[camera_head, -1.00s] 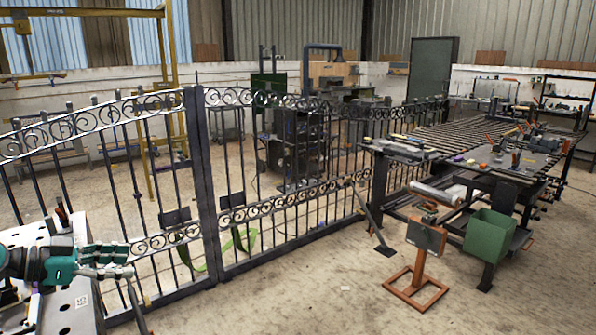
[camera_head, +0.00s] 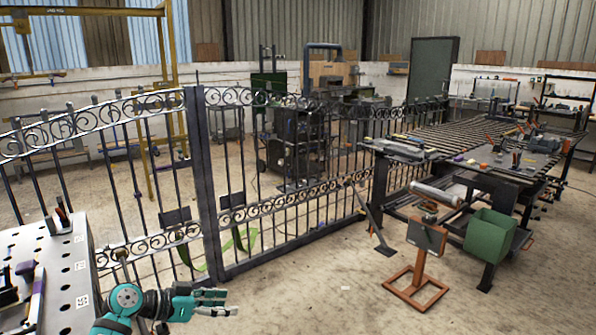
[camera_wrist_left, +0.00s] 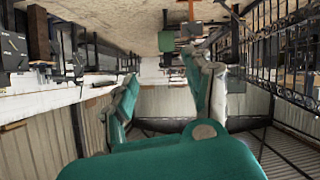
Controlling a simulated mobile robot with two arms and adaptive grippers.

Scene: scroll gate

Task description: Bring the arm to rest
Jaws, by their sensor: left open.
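My left gripper (camera_head: 226,302), teal with grey fingers, is at the bottom of the head view, in front of the gate's lower edge. Its two fingers point right and stand apart, with nothing seen between them. My left arm (camera_head: 125,299) comes up from the bottom edge there. In the left wrist view, which is upside down, the open left gripper (camera_wrist_left: 163,80) shows its two fingers with a gap between them. My right gripper is not in view.
A black wrought-iron scroll gate (camera_head: 205,190) crosses the left and middle. A perforated metal table (camera_head: 60,265) holds tools at the lower left. A slatted workbench (camera_head: 465,135), green bin (camera_head: 489,237) and orange stand (camera_head: 416,285) are at right. Floor (camera_head: 320,285) right of the gripper is clear.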

